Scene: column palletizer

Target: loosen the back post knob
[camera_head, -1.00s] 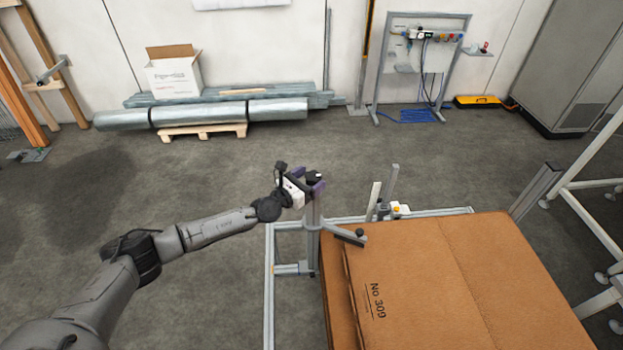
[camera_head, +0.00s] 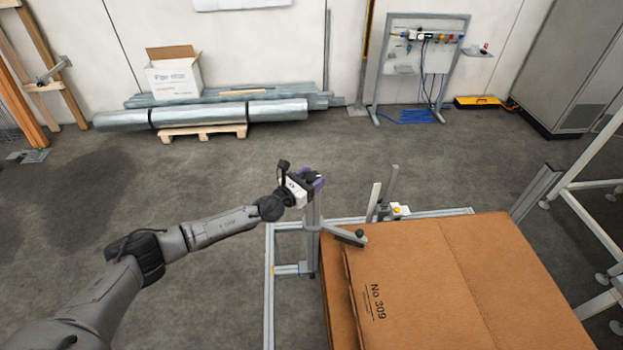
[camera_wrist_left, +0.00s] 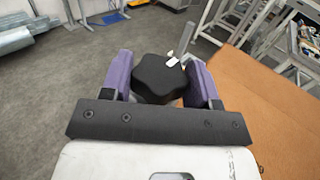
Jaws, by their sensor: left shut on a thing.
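The back post knob (camera_wrist_left: 160,78) is a black lobed knob between the purple fingers of my left gripper (camera_wrist_left: 160,82) in the left wrist view. In the head view my left gripper (camera_head: 316,182) is at the top of the grey metal post (camera_head: 313,240), shut on the knob. Only a small dark part of the knob (camera_head: 313,176) shows there. An angled arm with a black end knob (camera_head: 360,234) reaches from the post over the cardboard stack's corner. My right gripper is not in view.
A large stack of flat brown cardboard (camera_head: 450,270) fills the lower right beside the post. A grey metal frame (camera_head: 268,290) runs along the floor around it. Short uprights (camera_head: 374,200) stand behind the post. The floor to the left is open.

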